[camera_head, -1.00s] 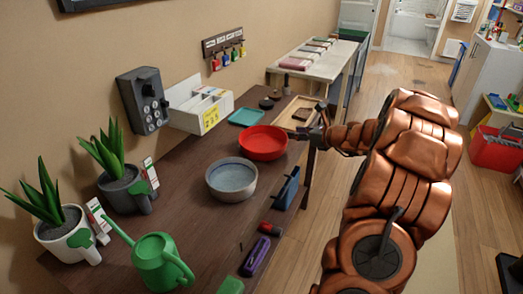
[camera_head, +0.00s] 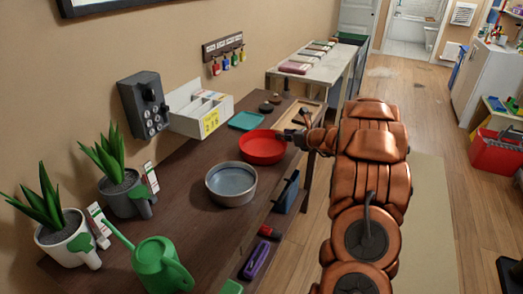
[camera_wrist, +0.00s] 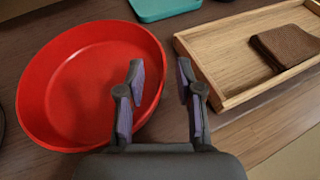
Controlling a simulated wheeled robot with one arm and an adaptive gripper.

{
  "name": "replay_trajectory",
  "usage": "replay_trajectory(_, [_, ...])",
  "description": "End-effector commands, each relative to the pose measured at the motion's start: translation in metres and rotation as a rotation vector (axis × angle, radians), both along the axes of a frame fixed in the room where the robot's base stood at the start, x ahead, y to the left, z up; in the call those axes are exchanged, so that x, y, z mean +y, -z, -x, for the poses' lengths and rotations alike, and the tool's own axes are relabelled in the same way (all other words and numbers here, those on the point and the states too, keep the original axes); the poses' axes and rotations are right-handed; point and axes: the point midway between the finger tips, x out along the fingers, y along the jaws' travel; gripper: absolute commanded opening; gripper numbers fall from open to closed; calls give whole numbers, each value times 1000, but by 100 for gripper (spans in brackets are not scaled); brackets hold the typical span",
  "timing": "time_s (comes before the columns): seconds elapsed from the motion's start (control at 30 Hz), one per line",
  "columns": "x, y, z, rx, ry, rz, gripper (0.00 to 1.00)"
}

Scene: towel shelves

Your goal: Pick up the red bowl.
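The red bowl (camera_head: 263,147) stands upright on the dark wooden table, behind and right of a grey bowl. In the wrist view the red bowl (camera_wrist: 90,85) fills the left side, empty inside. My gripper (camera_wrist: 158,75) is open, with a clear gap between its fingers. The left finger overlaps the bowl's right rim in the picture; the right finger is outside the bowl, by the wooden tray. I cannot tell whether the left finger touches the bowl. In the head view my gripper (camera_head: 289,136) is at the bowl's right edge, partly hidden by its small size.
A wooden tray (camera_wrist: 228,100) with a brown folded cloth (camera_wrist: 285,46) lies close right of my gripper. A teal tray (camera_head: 246,121) is behind the bowl. The grey bowl (camera_head: 231,197) stands in front. A green watering can (camera_head: 160,264) and potted plants are further left.

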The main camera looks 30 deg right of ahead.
Motion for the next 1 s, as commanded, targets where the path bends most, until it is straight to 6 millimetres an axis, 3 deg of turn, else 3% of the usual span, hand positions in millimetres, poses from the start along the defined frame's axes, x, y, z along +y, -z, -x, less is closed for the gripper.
replay_trajectory(0.3, [4, 11, -26, 2, -1, -1, 36])
replay_trajectory(0.63, [4, 12, -28, -1, -1, -3, 34])
replay_trajectory(0.93, [4, 11, -28, -1, -1, -3, 3])
replay_trajectory(1.0, [4, 11, -28, -1, -1, -3, 0])
